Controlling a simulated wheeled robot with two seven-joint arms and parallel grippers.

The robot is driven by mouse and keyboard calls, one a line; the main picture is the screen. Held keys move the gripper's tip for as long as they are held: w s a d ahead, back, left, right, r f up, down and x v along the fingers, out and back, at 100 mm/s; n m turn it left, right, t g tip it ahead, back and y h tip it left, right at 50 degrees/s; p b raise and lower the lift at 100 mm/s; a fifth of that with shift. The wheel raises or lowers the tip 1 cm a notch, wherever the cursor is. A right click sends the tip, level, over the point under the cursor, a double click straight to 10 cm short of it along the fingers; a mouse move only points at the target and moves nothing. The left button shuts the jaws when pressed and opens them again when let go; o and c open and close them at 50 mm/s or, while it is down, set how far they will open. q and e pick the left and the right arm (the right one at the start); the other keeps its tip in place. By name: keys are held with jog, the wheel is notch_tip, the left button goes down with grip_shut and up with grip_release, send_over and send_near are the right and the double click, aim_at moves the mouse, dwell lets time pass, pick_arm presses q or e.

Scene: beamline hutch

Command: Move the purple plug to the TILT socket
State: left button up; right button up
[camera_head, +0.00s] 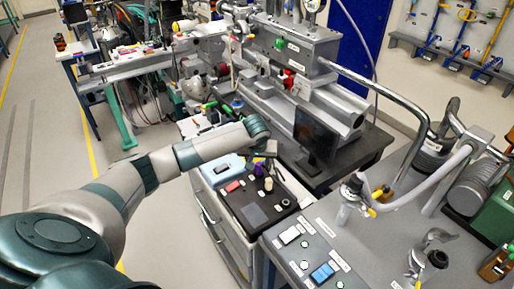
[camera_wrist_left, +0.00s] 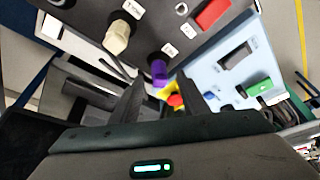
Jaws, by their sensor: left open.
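The purple plug (camera_wrist_left: 158,72) stands in the dark panel (camera_head: 237,199), beside a small white label. It also shows in the head view (camera_head: 268,184). A cream plug (camera_wrist_left: 117,37) stands near it on the same panel, by another label. My left gripper (camera_wrist_left: 163,88) is open above the panel, with the purple plug just ahead of its fingertips; no contact shows. In the head view my left gripper (camera_head: 267,152) is above the panel's back end. The labels are too small to read surely, so I cannot tell which socket is TILT. My right gripper is out of view.
A red block (camera_wrist_left: 212,13) lies on the panel. A pale blue tray (camera_wrist_left: 205,72) beside it holds black and green pieces. A yellow and red item (camera_wrist_left: 174,96) shows between my fingers. A monitor (camera_head: 315,137) stands close to the right of my gripper.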

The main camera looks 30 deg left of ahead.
pick_arm(q)
jog(key=b+v, duration=0.3)
jog(key=v, duration=1.2)
jog(key=shift+s+r, duration=0.2)
jog(key=shift+d, duration=0.1)
